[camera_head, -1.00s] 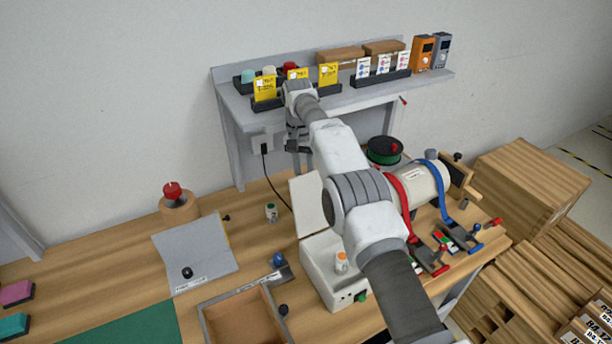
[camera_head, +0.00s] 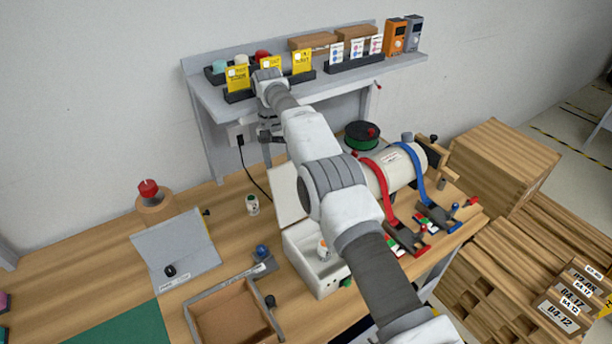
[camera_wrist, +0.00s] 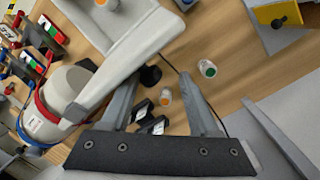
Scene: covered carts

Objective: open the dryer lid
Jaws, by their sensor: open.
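The dryer appears to be a small white box (camera_head: 318,279) on the wooden table, with a green knob on its front. Its pale lid (camera_head: 287,193) stands raised at the back left edge, so the inside shows. A white bottle with an orange cap (camera_head: 323,250) is in the box. My gripper (camera_head: 270,136) is beyond the raised lid, above the table, open with nothing between its fingers. In the wrist view, my gripper (camera_wrist: 158,78) points down at the table; the lid (camera_wrist: 135,65) shows nearly edge-on beside the left finger. My arm hides part of the box's right side.
A shelf (camera_head: 340,83) with cards and boxes is behind my gripper. A wooden tray (camera_head: 235,315) and grey sheet (camera_head: 178,248) lie left of the box. A small bottle (camera_head: 253,204) stands nearby.

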